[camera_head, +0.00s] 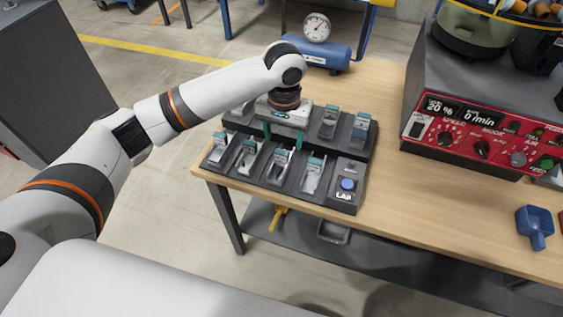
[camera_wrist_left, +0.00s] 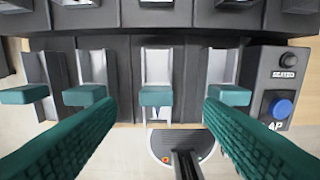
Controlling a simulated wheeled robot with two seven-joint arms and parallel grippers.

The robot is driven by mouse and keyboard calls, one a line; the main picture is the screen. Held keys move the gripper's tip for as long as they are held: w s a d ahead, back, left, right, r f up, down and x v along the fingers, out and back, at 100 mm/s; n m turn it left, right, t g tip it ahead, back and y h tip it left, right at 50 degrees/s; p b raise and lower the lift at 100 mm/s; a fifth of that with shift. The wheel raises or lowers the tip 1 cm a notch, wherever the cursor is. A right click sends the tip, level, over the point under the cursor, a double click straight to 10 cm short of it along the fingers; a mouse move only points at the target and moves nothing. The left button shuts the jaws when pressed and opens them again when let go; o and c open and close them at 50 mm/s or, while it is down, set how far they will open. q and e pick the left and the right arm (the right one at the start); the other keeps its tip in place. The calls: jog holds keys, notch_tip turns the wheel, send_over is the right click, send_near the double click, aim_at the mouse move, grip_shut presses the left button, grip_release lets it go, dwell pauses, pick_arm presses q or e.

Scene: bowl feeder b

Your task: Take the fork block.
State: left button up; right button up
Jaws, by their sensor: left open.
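My left gripper (camera_head: 283,138) points down over the black rack (camera_head: 262,181) near the table's left end; its green fingers are apart, with nothing between the tips that I can make out. In the left wrist view the open left gripper (camera_wrist_left: 158,108) straddles the line of a slot with a pale metal piece (camera_wrist_left: 157,65) and a teal tab (camera_wrist_left: 156,96). Similar pieces with teal tabs stand in the front row, and more stand in the back row. I cannot tell which is the fork block. The gripper hides part of the back row. My right gripper is not in view.
A blue button (camera_head: 348,184) sits on the rack's right end. A red control panel (camera_head: 470,137) on a dark machine stands at the right. A blue air tank (camera_head: 322,54) with a gauge is behind. A blue scoop (camera_head: 536,224) lies far right. The table's middle is clear.

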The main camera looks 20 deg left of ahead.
aim_at(282, 152)
pick_arm(q)
jog(key=f, duration=0.8)
jog(key=shift+s+a+f, duration=0.15)
jog(key=shift+a+f, duration=0.05)
jog(key=shift+f, duration=0.1)
jog(key=shift+r, duration=0.1)
jog(key=c, duration=1.2)
